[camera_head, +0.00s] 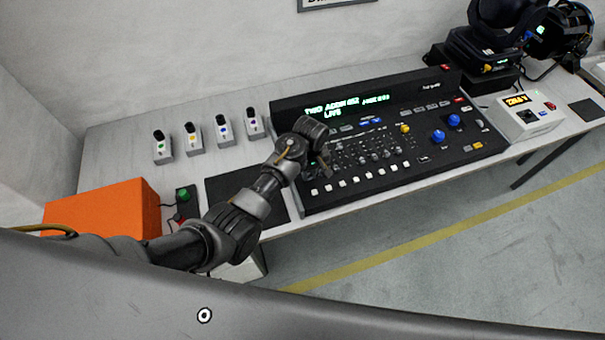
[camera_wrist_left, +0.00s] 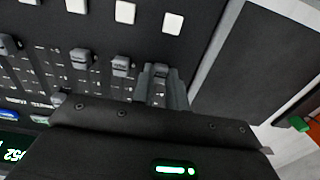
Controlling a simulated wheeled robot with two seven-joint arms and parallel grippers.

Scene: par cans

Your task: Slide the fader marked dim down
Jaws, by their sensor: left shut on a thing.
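The black lighting desk (camera_head: 470,133) stands on the table with a row of fader caps across its middle. My left gripper (camera_head: 326,168) is over the desk's left end. In the left wrist view, my left gripper (camera_wrist_left: 161,88) is shut on a grey fader cap (camera_wrist_left: 160,71), the end one beside the desk's edge. Neighbouring fader caps, such as one (camera_wrist_left: 121,64) and another (camera_wrist_left: 80,58), stand free beside it. The small labels cannot be read, so I cannot tell which fader is marked dim. My right gripper is not in view.
White buttons (camera_wrist_left: 173,23) line the desk near the faders. A dark mat (camera_head: 222,184), an orange box (camera_head: 100,212) and a green-and-red button box (camera_head: 186,203) lie to the left. Several small switch boxes (camera_head: 194,138) stand behind. A moving-head lamp (camera_head: 510,35) is at back right.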

